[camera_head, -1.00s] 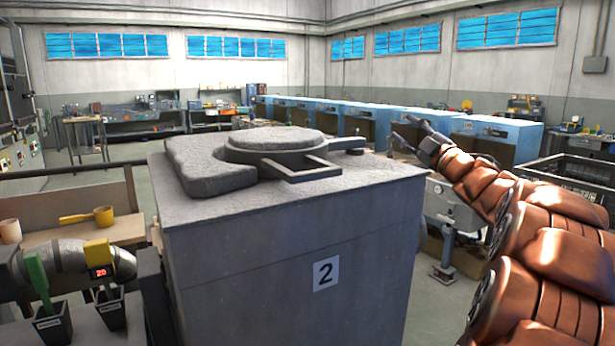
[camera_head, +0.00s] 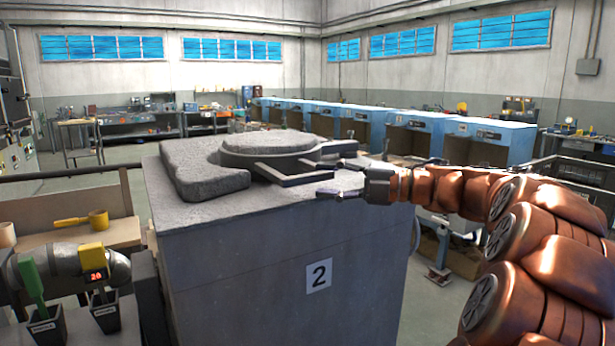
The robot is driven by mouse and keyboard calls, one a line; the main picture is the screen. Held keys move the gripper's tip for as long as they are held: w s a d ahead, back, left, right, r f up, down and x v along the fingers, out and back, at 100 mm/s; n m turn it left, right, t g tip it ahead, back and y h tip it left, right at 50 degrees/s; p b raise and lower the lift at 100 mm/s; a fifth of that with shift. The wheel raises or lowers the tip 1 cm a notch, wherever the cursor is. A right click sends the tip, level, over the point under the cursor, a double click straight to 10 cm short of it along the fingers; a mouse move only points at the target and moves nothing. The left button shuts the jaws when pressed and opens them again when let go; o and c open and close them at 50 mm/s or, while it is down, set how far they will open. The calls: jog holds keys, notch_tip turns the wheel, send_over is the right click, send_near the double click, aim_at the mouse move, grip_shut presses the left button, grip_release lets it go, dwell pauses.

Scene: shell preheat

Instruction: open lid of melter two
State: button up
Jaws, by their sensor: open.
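Melter two (camera_head: 290,245) is a grey block-shaped unit with a "2" label on its front. Its round stone-grey lid (camera_head: 268,144) lies flat and closed on top, beside a thick slab. A dark bar handle (camera_head: 288,177) sticks out from the lid's front right, and a short stub (camera_head: 340,147) shows at its right side. My gripper (camera_head: 330,179) reaches in from the right over the right part of the top, fingers pointing left. It is open and empty. Its fingertips are close to the handle's right end; I cannot tell whether they touch it.
At the lower left are a bench with a yellow ladle (camera_head: 82,220), a pipe with a red display, and dark pots with green and yellow handles. Blue machines (camera_head: 410,135) line the back right. Free floor shows behind the melter at the left.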

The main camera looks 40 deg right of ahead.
aim_at(314, 179)
jog(key=shift+p+x, duration=0.3)
jog(key=shift+x, duration=1.85)
grip_shut()
